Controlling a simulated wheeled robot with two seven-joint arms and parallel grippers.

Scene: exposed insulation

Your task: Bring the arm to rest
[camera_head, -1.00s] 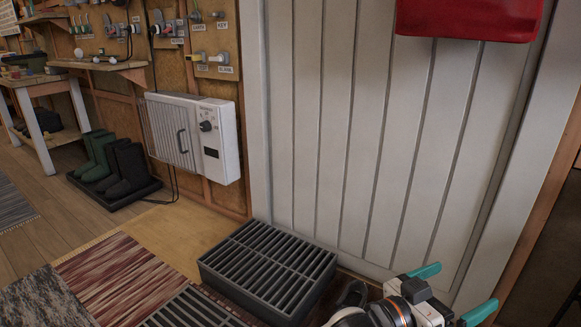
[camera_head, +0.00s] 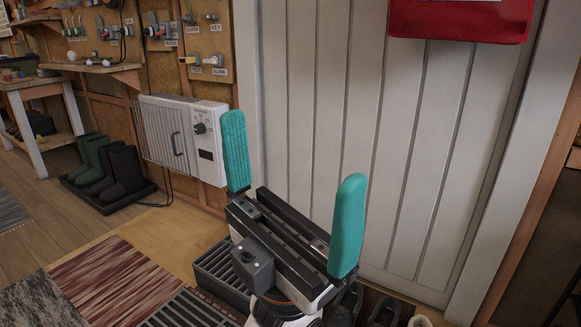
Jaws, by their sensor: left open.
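My left gripper (camera_head: 292,192) stands large in the lower middle of the head view. Its two teal fingers point up and are wide apart, with nothing between them. My right gripper is not in view.
A white wall heater (camera_head: 182,136) with a dial hangs left of the gripper. Boots (camera_head: 125,172) stand on a dark tray at the left. The white door (camera_head: 420,130) with a red item (camera_head: 460,18) fills the right. Shoes (camera_head: 383,310) lie at its foot.

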